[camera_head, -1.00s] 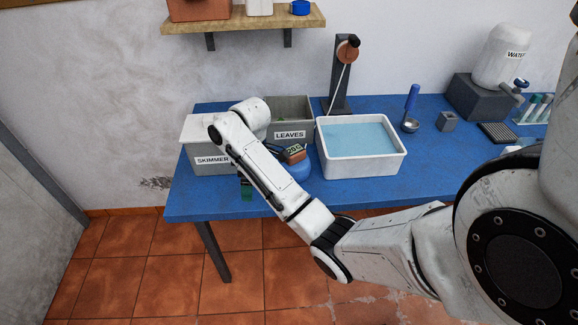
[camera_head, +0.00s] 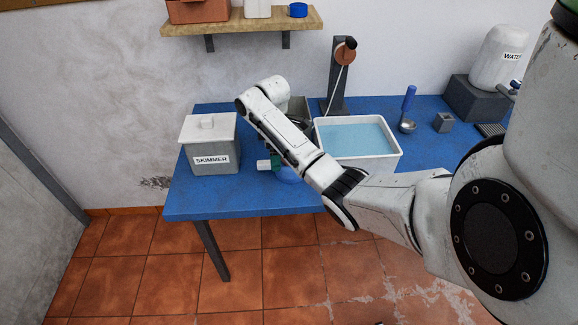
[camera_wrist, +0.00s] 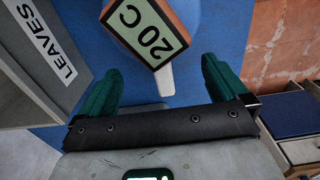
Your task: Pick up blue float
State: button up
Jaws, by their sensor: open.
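The blue float (camera_head: 288,176) shows as a small rounded blue patch on the table, mostly hidden behind my arm in the head view. In the wrist view, an orange-framed display (camera_wrist: 152,30) reading "20 C" is near the top, with a pale stem (camera_wrist: 165,80) pointing down between my fingers. Lighter blue beside the display may be the float's body; I cannot tell its edge surely. My gripper (camera_wrist: 160,88) is open, its green fingers apart on either side of the stem.
A grey bin labelled LEAVES (camera_wrist: 35,60) stands close left of my gripper in the wrist view. A SKIMMER bin (camera_head: 211,163) stands at the table's left. A white basin of water (camera_head: 357,138) is right of my arm. The blue table's (camera_head: 235,203) front left is clear.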

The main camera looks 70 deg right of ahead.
aim_at(286, 175)
jog(key=shift+a+f+p, duration=0.1)
jog(key=shift+f+p, duration=0.2)
jog(key=shift+f, duration=1.95)
grip_shut()
